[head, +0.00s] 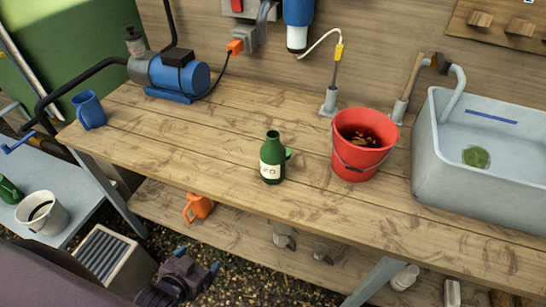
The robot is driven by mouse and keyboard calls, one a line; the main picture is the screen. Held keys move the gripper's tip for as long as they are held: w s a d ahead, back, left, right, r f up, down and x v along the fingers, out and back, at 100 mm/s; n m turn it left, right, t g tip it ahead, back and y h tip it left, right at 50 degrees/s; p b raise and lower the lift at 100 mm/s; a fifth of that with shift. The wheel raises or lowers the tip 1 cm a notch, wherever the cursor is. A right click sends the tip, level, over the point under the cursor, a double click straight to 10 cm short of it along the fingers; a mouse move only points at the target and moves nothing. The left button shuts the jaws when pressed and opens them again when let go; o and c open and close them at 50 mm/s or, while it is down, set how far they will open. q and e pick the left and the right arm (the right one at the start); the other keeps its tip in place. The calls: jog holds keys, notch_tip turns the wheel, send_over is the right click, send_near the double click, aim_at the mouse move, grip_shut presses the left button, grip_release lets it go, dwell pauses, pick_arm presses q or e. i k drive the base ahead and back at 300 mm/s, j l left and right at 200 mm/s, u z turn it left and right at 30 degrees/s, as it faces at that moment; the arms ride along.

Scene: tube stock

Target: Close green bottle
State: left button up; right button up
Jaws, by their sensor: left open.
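A green bottle (272,171) with a pale label stands upright on the wooden workbench (230,130), near its front edge. Its top looks dark and open, and a small green part (288,153) sticks out at its right side; I cannot tell whether that is a cap or a handle. My left gripper (197,262) is low in front of the bench, below and left of the bottle. Its blue-tipped fingers are apart with nothing between them. My right gripper is out of view.
A red bucket (352,172) stands right of the bottle, before a grey sink (440,170). A blue pump (182,75) and blue mug (90,110) are at the left. An orange jug (197,208) sits on the lower shelf. The bench around the bottle is clear.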

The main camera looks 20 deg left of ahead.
aim_at(272, 168)
jog(key=l+u, duration=0.3)
jog(key=k+l+u, duration=0.15)
jog(key=l+u, duration=0.15)
jog(key=k+l+u, duration=0.1)
jog(key=l+u, duration=0.25)
